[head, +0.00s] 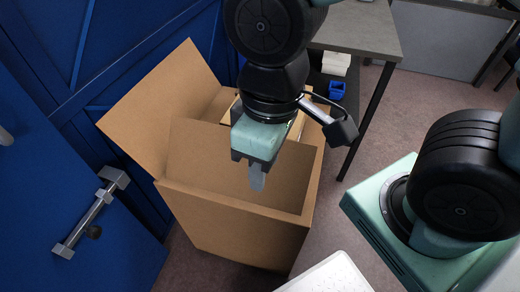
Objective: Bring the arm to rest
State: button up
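My arm comes down from the top middle of the head view. My gripper (256,176) hangs over an open cardboard box (230,225) and points downward. One pale grey finger shows clearly below the gripper's green body; the other finger is hidden or hard to make out. I cannot tell how wide the fingers stand apart. No held object shows at the fingertip. I cannot tell how far the tip is above or inside the box.
The box's raised flap (165,95) stands at its left. A blue door with a metal handle (90,215) is on the left. A grey-topped table (362,28) stands behind, with a small blue bin (337,90) beneath. Carpet floor (400,110) is open to the right of the box.

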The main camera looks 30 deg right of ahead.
notch_tip(320, 180, up, 12)
jog(key=p, duration=1.1)
jog(key=shift+f+p, duration=0.15)
jog(key=shift+p, duration=0.15)
